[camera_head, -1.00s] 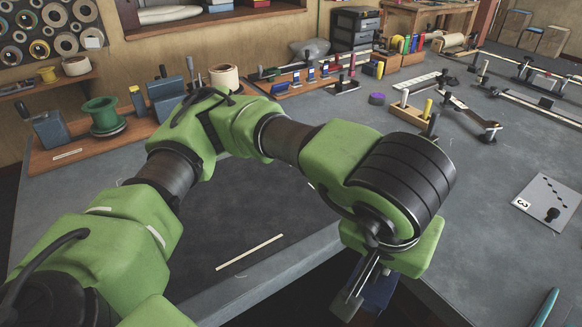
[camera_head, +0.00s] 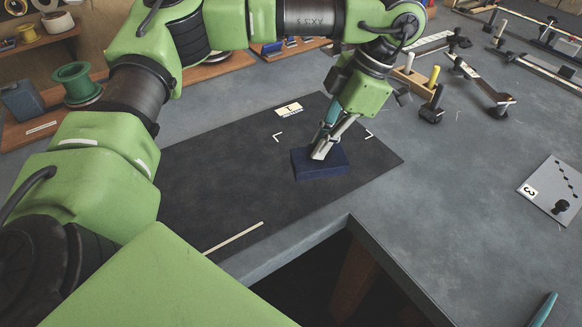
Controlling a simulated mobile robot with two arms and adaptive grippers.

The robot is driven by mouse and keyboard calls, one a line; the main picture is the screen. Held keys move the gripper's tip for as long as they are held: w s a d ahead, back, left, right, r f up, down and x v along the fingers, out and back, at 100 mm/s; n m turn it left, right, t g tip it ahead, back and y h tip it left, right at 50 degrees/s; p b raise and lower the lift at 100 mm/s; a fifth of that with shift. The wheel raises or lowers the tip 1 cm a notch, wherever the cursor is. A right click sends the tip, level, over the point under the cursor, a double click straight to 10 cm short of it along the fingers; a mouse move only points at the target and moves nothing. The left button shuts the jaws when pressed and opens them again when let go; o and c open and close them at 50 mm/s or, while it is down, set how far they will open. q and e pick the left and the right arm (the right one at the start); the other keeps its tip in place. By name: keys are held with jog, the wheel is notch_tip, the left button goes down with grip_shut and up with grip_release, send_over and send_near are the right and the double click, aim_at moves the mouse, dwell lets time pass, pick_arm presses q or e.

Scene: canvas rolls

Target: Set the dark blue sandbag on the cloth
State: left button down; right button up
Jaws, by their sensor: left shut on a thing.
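The dark blue sandbag (camera_head: 325,168) is a small rectangular block over the dark cloth (camera_head: 220,175) on the table, near the cloth's right part. My left gripper (camera_head: 322,152) points down and is shut on the top of the sandbag. Whether the sandbag touches the cloth or hangs just above it, I cannot tell. White corner marks and a white label with a 1 (camera_head: 289,110) lie behind the sandbag on the cloth.
A thin pale strip (camera_head: 234,238) lies near the cloth's front edge. A grey plate marked 3 (camera_head: 556,190) lies at the right. A wooden block with pegs (camera_head: 418,84) stands behind. The table edge drops to a dark gap in front.

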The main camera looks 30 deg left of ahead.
pick_arm(q)
jog(key=s+a+r+n+t+h+p, duration=0.2)
jog(key=a+n+h, duration=0.6)
jog(key=a+n, duration=1.65)
jog(key=w+d+f+p, duration=0.1)
jog(key=w+d+f, duration=0.1)
jog(key=d+f, duration=0.2)
jog(key=w+d+f+n+p, duration=0.1)
jog(key=w+d+f+p, duration=0.1)
jog(key=d+f, duration=0.2)
jog(key=w+d+f+n+t+p, duration=0.1)
jog(key=w+d+f+p, duration=0.1)
jog(key=d, duration=0.4)
jog(key=shift+w+f+n, duration=0.15)
jog(key=shift+w+f, duration=0.15)
jog(key=shift+f, duration=0.3)
jog(key=shift+w+f+n, duration=0.1)
jog(key=shift+w+f, duration=0.15)
jog(key=shift+f, duration=0.8)
pick_arm(e)
notch_tip(320, 180, up, 7)
jog(key=shift+w+a, duration=0.2)
jog(key=shift+w, duration=0.25)
